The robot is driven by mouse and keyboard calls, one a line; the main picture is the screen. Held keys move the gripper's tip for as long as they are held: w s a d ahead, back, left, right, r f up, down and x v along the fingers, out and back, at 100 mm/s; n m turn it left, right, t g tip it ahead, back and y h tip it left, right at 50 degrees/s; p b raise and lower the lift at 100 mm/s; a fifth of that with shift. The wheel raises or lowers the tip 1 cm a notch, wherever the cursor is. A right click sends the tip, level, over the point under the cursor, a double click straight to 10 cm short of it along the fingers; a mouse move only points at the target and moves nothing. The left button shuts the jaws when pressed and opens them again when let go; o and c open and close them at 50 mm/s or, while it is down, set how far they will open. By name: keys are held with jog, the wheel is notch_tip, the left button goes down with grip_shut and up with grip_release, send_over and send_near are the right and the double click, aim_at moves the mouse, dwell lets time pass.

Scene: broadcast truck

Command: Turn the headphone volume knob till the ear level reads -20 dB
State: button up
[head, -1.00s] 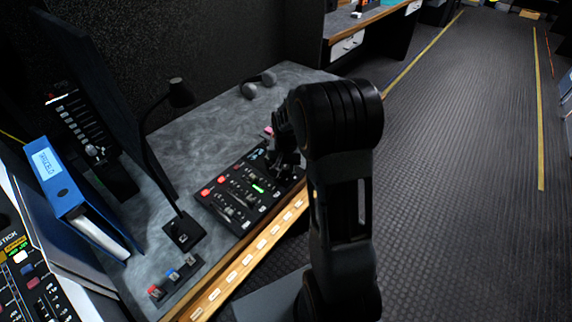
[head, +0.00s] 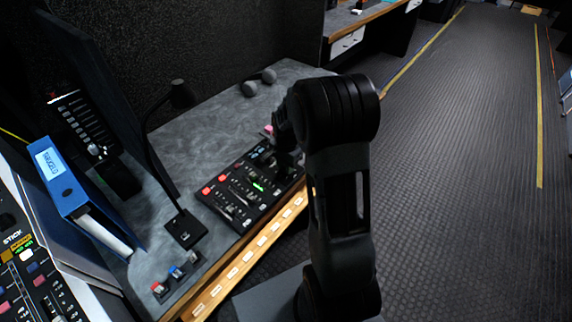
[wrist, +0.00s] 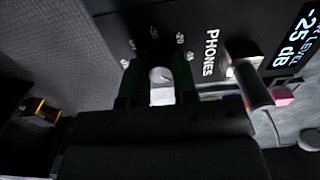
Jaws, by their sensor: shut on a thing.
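The wrist view shows a dark panel (wrist: 225,20) with the label PHONES and a lit level display (wrist: 296,38) reading -25 dB. My gripper (wrist: 157,74) has its two dark green fingers closed on either side of a pale knob (wrist: 161,88), taken to be the headphone volume knob. Most of the knob is hidden by the fingers. In the head view my gripper (head: 284,150) is over the right end of the control panel (head: 232,204), and my arm hides the contact there.
A grey-capped post (wrist: 248,80) stands close beside the gripper on the panel. In the head view, a gooseneck lamp or microphone (head: 150,130), a blue binder (head: 66,186) and headphones (head: 258,82) are on the desk. The aisle floor at right is clear.

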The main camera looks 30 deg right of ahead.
dwell(0.4)
jog(key=o, duration=0.9)
notch_tip(320, 180, up, 14)
jog(key=shift+f+p, duration=0.1)
jog(key=shift+p, duration=0.9)
jog(key=shift+s+a+r+n+t+p, duration=0.6)
jog(key=shift+s+a+r+n+p, duration=1.05)
jog(key=shift+s+r+n, duration=0.8)
jog(key=shift+s+a+r+n+t+p, duration=0.6)
jog(key=shift+s+a+r+n+p, duration=1.2)
jog(key=shift+s, duration=1.15)
jog(key=shift+s+a+r+n+t+p, duration=0.6)
jog(key=shift+s+a+r+n+p, duration=0.9)
jog(key=shift+s+r+n, duration=1.05)
